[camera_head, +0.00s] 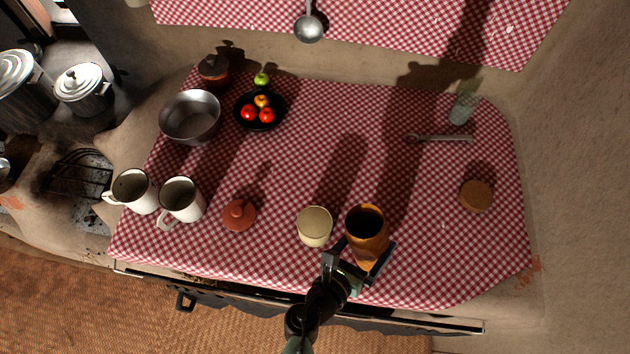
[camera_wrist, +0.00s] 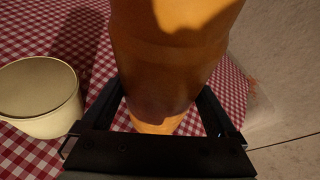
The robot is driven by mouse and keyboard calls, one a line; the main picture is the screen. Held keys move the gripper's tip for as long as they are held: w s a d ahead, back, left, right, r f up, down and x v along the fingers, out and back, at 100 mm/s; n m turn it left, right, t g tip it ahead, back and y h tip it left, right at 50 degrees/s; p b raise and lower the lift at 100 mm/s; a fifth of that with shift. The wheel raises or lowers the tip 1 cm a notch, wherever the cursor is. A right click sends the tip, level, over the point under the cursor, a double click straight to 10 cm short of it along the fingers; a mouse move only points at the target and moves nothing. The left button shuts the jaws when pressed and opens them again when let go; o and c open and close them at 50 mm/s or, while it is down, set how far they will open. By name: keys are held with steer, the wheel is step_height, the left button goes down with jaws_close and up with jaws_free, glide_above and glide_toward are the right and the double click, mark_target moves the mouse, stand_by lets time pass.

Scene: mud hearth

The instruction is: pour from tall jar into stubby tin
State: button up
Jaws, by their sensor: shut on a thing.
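The tall jar (camera_head: 367,232) is orange-brown with a dark open mouth. My gripper (camera_head: 363,264) is shut on its lower part, near the table's front edge. In the wrist view the jar (camera_wrist: 172,60) stands between the two fingers of my gripper (camera_wrist: 165,112). It looks about upright; whether its base touches the cloth cannot be told. The stubby tin (camera_head: 314,227) is cream-coloured and stands just left of the jar, apart from it. It also shows in the wrist view (camera_wrist: 40,98) at the left. The jar's contents are hidden in shadow.
A red-brown lidded pot (camera_head: 239,215) and two white mugs (camera_head: 181,201) stand to the left. A round brown lid-like disc (camera_head: 476,196) lies at the right. A metal bowl (camera_head: 190,117), a fruit plate (camera_head: 260,111) and a wrench (camera_head: 440,139) lie farther back. The middle cloth (camera_head: 350,135) is clear.

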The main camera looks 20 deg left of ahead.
mark_target(379, 224)
steer(key=shift+a+n+h+b, duration=0.2)
steer(key=shift+n+h+b, duration=0.3)
steer(key=shift+n, duration=0.4)
steer(key=shift+a+f+n+t+h+b, duration=0.1)
steer(key=shift+a+n+t+h+b, duration=0.3)
steer(key=shift+n+b, duration=0.35)
steer(key=shift+d+f+n+t+h+b, duration=0.3)
steer(key=shift+d+f+n+h+b, duration=0.15)
steer(key=shift+n+b, duration=0.6)
steer(key=shift+d+r+b, duration=0.1)
steer(key=shift+r+b, duration=0.05)
steer(key=shift+b, duration=0.25)
steer(key=shift+d+f+n+t+h+b, duration=0.25)
steer(key=shift+n+h+b, duration=0.2)
steer(key=shift+n+b, duration=0.65)
steer(key=shift+r+n+t, duration=0.45)
steer(key=shift+r+n, duration=0.15)
steer(key=shift+r, duration=0.25)
steer(key=shift+a+r+n+h+b, duration=0.3)
steer(key=shift+a+r+n+b, duration=0.25)
steer(key=shift+r+n, duration=0.25)
steer(key=shift+a+r+n+t+p, duration=0.25)
steer(key=shift+r+n+t+p, duration=0.45)
steer(key=shift+r+n+p, duration=0.35)
steer(key=shift+a+r+n+t+p, duration=0.3)
steer(key=shift+r+n+p, duration=0.25)
steer(key=shift+n+p, duration=0.2)
steer(key=shift+a+r+n+t+p, duration=0.3)
steer(key=shift+r+n+p, duration=0.2)
steer(key=shift+n+p, duration=0.2)
